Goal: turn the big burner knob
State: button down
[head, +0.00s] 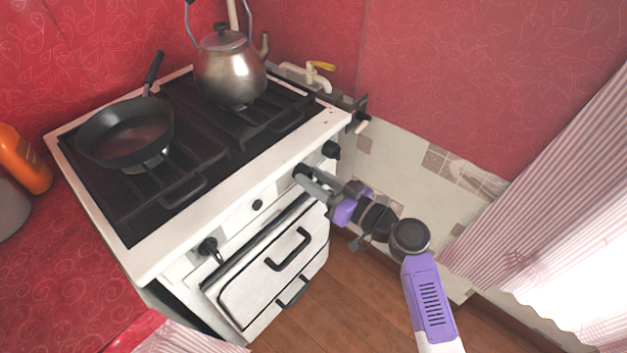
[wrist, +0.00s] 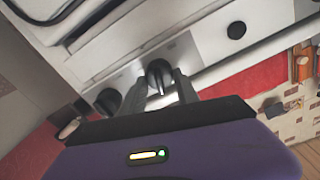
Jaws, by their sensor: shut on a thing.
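The white stove (head: 235,200) has a row of black knobs on its front panel. My gripper (head: 308,178) reaches in from the right and is shut on a black burner knob (wrist: 158,70). In the wrist view one finger is on each side of this knob. In the head view the fingers mostly hide it. Another black knob (head: 331,149) is just right of it; it also shows in the wrist view (wrist: 108,101). A third knob (head: 208,248) is at the panel's left end.
A small black button (head: 257,205) is on the panel between the knobs. The oven door handle (head: 288,250) sticks out below. A frying pan (head: 126,132) and a kettle (head: 230,70) stand on top. The wooden floor (head: 340,310) in front is clear.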

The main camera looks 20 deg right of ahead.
jog(key=m+p, duration=0.1)
jog(key=m, duration=0.6)
jog(key=m+p, duration=0.2)
jog(key=m, duration=0.6)
jog(key=m+p, duration=0.2)
jog(key=m, duration=0.6)
jog(key=shift+d+f, duration=0.15)
jog(key=shift+f, duration=0.25)
jog(key=shift+m, duration=0.4)
jog(key=c, duration=0.9)
grip_release()
jog(key=v, duration=0.7)
jog(key=shift+s+d, duration=0.2)
jog(key=shift+s, duration=0.15)
